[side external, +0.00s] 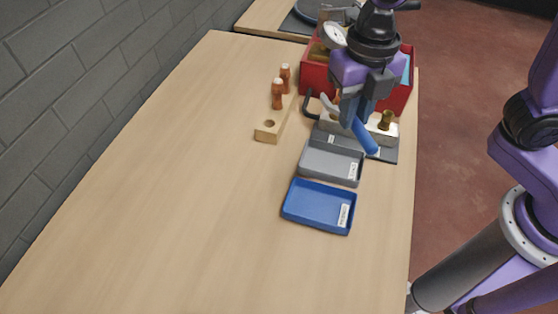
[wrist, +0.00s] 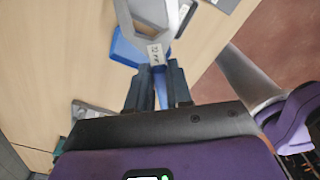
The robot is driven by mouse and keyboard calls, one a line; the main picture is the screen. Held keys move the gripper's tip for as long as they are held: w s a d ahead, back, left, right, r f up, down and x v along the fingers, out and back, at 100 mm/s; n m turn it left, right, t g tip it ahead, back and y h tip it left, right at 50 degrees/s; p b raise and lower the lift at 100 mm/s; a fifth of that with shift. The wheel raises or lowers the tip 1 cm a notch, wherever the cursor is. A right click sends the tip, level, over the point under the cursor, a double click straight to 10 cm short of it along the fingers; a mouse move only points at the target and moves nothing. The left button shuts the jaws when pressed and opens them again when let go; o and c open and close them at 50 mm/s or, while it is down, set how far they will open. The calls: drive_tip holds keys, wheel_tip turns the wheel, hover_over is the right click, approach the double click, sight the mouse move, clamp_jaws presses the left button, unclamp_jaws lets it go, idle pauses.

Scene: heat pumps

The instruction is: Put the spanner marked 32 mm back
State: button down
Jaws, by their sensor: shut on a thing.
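My gripper (side external: 357,118) is shut on the blue-handled spanner (side external: 364,136) above the dark plate near the table's right side. In the wrist view, the spanner's grey open-ended head (wrist: 148,14) points away from my gripper (wrist: 156,88). A white label on its shank shows upside-down marking that seems to read 32. The blue handle lies between the fingers. In the side view, my gripper hides part of the spanner. I cannot tell which spot in the scene is its storage place.
A grey tray (side external: 315,160) and a blue tray (side external: 302,212), both labelled, lie in front. A pale block with a brass fitting (side external: 386,119) stands beside my gripper. The left table is clear.

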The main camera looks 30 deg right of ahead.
drive_tip(key=shift+n, duration=0.9)
drive_tip(key=shift+w+a+f, duration=1.1)
drive_tip(key=shift+a+f, duration=1.15)
drive_tip(key=shift+f, duration=0.1)
drive_tip(key=shift+w+a+f, duration=1.05)
drive_tip(key=shift+a+f, duration=1.2)
drive_tip(key=shift+f, duration=0.1)
drive_tip(key=shift+w+a+f, duration=1.1)
drive_tip(key=shift+a+f, duration=1.15)
drive_tip(key=shift+f, duration=0.1)
drive_tip(key=shift+f, duration=0.6)
drive_tip(key=c, duration=1)
unclamp_jaws()
wheel_tip(320, 180, up, 13)
drive_tip(key=shift+r, duration=0.1)
